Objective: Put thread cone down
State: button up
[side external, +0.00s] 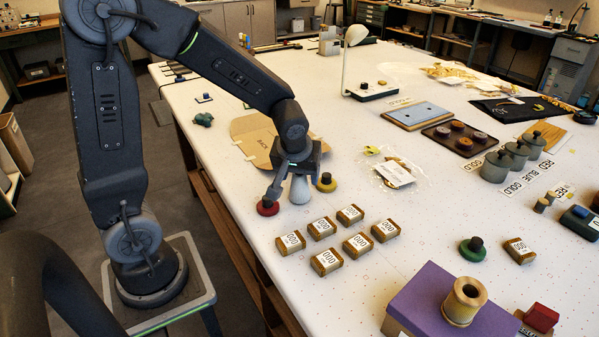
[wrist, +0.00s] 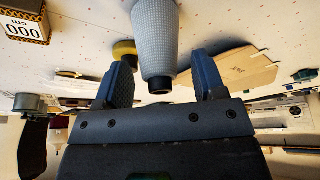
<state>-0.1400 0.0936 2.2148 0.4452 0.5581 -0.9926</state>
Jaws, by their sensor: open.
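The thread cone (side external: 300,190) is pale grey and stands upright on the white table, wide end down, close to the near left edge. My gripper (side external: 292,178) is just above and around its upper part. In the wrist view the cone (wrist: 156,35) has a woven-looking surface and a dark narrow tip, and its wide end runs out of the frame. The two fingers of my gripper (wrist: 161,75) are spread on either side of it, with gaps visible between them and the cone.
A red knobbed disc (side external: 268,208) sits just left of the cone and a yellow one (side external: 327,183) just right. Several labelled tan blocks (side external: 328,262) lie in front. A brown cardboard pattern (side external: 252,140) lies behind. A clear bag (side external: 394,172) lies to the right.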

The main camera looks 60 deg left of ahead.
jog(key=v, duration=1.2)
jog(key=s+d+m+t+h, duration=0.1)
jog(key=s+d+m, duration=0.2)
jog(key=s+m, duration=0.1)
jog(key=s+d+r+m+t+h, duration=0.1)
jog(key=s+d+m+h, duration=0.1)
jog(key=s+m, duration=0.3)
jog(key=shift+s+d+r, duration=0.2)
jog(key=shift+s+d, duration=0.35)
jog(key=shift+s, duration=0.65)
